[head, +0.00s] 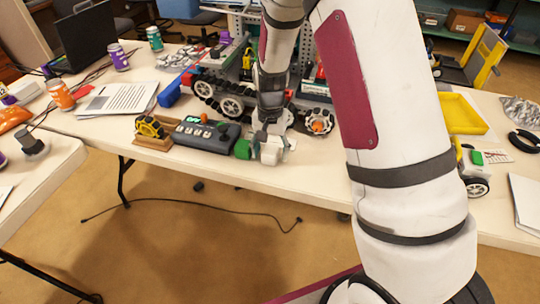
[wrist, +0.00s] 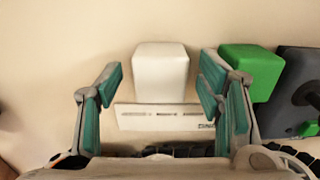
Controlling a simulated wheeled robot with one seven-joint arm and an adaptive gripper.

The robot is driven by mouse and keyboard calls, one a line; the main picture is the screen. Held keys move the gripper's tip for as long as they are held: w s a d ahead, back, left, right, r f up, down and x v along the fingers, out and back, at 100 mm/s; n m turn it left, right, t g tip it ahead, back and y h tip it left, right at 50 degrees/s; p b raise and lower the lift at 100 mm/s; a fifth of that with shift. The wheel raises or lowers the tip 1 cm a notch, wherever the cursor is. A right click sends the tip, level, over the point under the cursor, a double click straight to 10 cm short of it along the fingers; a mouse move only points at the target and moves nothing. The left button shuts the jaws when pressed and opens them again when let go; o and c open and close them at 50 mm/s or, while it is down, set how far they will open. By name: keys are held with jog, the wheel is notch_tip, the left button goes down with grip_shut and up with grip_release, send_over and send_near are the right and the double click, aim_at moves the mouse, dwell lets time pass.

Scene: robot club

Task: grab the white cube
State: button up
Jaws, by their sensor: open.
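The white cube (head: 272,153) stands near the front edge of the long table, partly covered by my gripper (head: 268,135). In the wrist view the white cube (wrist: 160,72) lies between the spread fingertips of my gripper (wrist: 160,85), with space on both sides. The teal-padded fingers are open and hold nothing. I cannot tell how far the fingertips are above the tabletop. A flat white strip with small print (wrist: 160,117) lies on the gripper's side of the cube.
A green cube (wrist: 250,72) stands just right of the white one in the wrist view, close to the right finger. It is left of it in the head view (head: 242,149). A dark control box (head: 205,134) is beside it. Wheeled robot parts (head: 232,107) stand behind.

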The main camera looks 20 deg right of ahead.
jog(key=shift+f, duration=0.55)
jog(key=c, duration=1.2)
jog(key=shift+c, duration=0.2)
